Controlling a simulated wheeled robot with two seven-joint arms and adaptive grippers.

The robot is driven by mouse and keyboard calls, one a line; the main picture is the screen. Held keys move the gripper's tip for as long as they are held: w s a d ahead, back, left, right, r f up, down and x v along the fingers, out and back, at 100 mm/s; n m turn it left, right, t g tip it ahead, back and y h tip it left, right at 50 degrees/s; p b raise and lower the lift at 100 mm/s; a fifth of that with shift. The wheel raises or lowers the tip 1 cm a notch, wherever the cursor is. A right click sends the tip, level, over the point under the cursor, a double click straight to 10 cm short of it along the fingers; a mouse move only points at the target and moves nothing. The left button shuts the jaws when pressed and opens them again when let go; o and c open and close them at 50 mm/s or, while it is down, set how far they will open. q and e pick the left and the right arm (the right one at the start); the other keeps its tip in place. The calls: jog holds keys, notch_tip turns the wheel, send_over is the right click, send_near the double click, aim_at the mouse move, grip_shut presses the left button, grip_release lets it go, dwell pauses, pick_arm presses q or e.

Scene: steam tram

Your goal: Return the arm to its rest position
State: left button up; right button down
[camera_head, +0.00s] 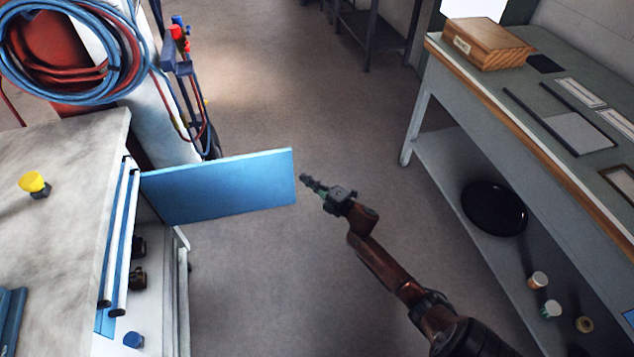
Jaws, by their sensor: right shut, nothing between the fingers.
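My right arm comes in from the bottom right of the head view. Its right gripper (307,180) is shut and holds nothing. The fingertips point up and left, close to the free right edge of a blue panel (222,187). The panel stands out from the front of the cabinet at the left like an open door. I cannot tell whether the fingertips touch it, but a small gap seems to show. My left gripper is not in view.
A grey cabinet (60,165) at left carries a yellow-topped knob (33,182). Behind it hang coiled blue and red hoses (132,60). At right a workbench (520,110) bears a wooden box (487,43); its lower shelf holds a black round pan (494,208). The floor (290,90) between is clear.

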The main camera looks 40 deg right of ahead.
jog(key=s+f+m+g+h, duration=0.5)
jog(key=s+f+m+g, duration=0.45)
jog(key=s+f, duration=1.7)
jog(key=s+a+f+m+g+y, duration=0.1)
jog(key=s+a+f+m+g, duration=0.4)
jog(key=s, duration=0.7)
jog(key=s+a+f+m+g+y, duration=0.1)
jog(key=s+a+f, duration=0.2)
jog(key=s+a, duration=0.6)
jog(key=s+a+f+m+g+y, duration=0.1)
jog(key=s+a+f+m+g, duration=0.25)
jog(key=s, duration=1.05)
pick_arm(q)
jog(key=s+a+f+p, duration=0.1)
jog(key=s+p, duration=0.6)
jog(key=p, duration=0.2)
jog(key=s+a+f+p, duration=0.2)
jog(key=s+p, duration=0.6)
jog(key=p, duration=0.2)
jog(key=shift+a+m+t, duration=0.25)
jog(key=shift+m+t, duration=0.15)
pick_arm(e)
jog(key=s+d+f+n+t, duration=0.1)
jog(key=s+d, duration=0.2)
jog(key=s, duration=1.1)
jog(key=shift+f, duration=0.25)
